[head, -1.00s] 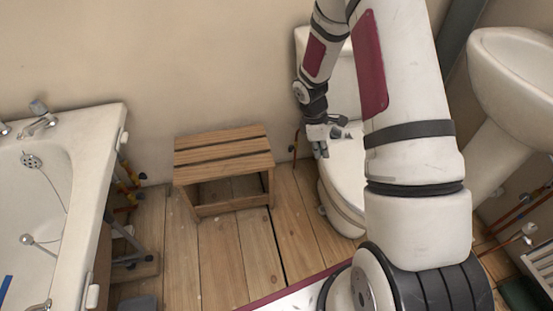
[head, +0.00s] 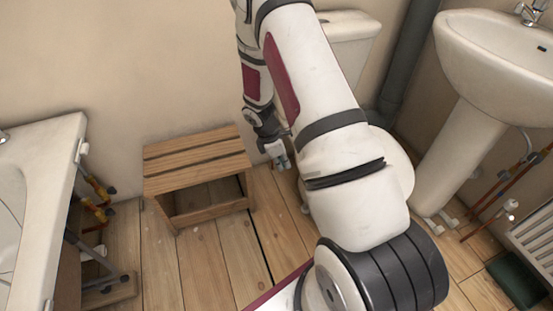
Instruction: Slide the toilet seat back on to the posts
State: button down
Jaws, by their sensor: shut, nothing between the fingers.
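The white toilet stands against the back wall, with its cistern (head: 349,32) showing behind my arm. The toilet seat (head: 397,158) shows only as a white rounded edge to the right of my arm; most of it and the bowl are hidden. The posts are hidden. My gripper (head: 283,163) points down at the left side of the toilet, low and near the floor, shut and empty. I cannot tell whether it touches the toilet.
A slatted wooden stool (head: 197,160) stands left of my gripper. A bathtub (head: 50,180) with pipes is at far left. A washbasin (head: 490,60) on its pedestal, a grey pipe (head: 408,60) and a radiator (head: 535,235) are on the right. Some plank floor is clear in front.

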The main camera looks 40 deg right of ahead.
jog(key=d, duration=0.1)
jog(key=s+d, duration=0.1)
jog(key=d, duration=0.1)
jog(key=shift+s+d+r+b, duration=0.1)
jog(key=shift+s+r+b, duration=0.05)
jog(key=shift+r+b, duration=0.15)
jog(key=shift+s+d+p, duration=0.35)
jog(key=shift+d+p, duration=0.05)
jog(key=shift+d, duration=0.4)
jog(key=w+a+r+p, duration=0.2)
jog(key=a+r+p, duration=0.2)
jog(key=r, duration=0.5)
jog(key=shift+w+a+r, duration=0.25)
jog(key=shift+w+a, duration=0.1)
jog(key=shift+a, duration=0.85)
jog(key=shift+d, duration=0.1)
